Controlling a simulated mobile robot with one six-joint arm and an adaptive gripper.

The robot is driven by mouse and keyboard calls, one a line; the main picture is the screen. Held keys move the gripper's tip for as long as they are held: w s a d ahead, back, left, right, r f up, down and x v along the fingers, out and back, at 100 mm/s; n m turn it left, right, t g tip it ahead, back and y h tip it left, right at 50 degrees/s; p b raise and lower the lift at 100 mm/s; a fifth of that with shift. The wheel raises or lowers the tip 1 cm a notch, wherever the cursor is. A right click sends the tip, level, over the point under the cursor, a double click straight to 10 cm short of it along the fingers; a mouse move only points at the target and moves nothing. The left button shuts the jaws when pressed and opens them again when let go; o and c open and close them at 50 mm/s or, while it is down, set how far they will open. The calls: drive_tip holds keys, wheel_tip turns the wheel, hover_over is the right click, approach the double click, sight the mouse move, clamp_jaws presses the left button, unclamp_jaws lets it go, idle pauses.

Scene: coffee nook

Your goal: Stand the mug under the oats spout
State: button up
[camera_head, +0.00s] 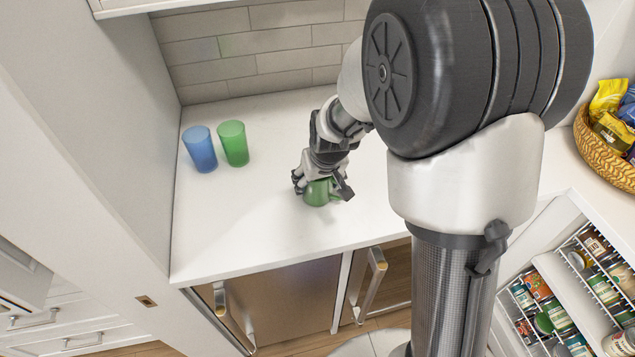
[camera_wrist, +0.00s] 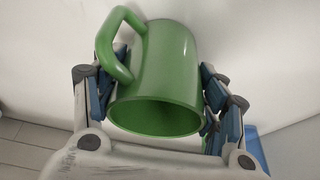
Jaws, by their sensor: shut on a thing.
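The green mug (camera_head: 317,194) is on or just above the white counter, near the middle of the head view. My gripper (camera_head: 322,186) is over it from above and closed around it. In the wrist view the mug (camera_wrist: 172,62) sits between both fingers of my gripper (camera_wrist: 158,72), one finger on each side. Its open rim faces the camera and its handle (camera_wrist: 118,40) is on the left, near the left finger. I cannot tell whether its base touches the counter. No oats spout shows in either view.
A blue tumbler (camera_head: 200,149) and a green tumbler (camera_head: 233,144) stand at the back left of the counter (camera_head: 240,215). A wicker basket of packets (camera_head: 603,155) stands at the right. An open drawer of jars (camera_head: 575,290) is at lower right. The counter's front left is clear.

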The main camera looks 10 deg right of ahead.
drive_tip(key=shift+r, duration=0.1)
drive_tip(key=o, duration=1.3)
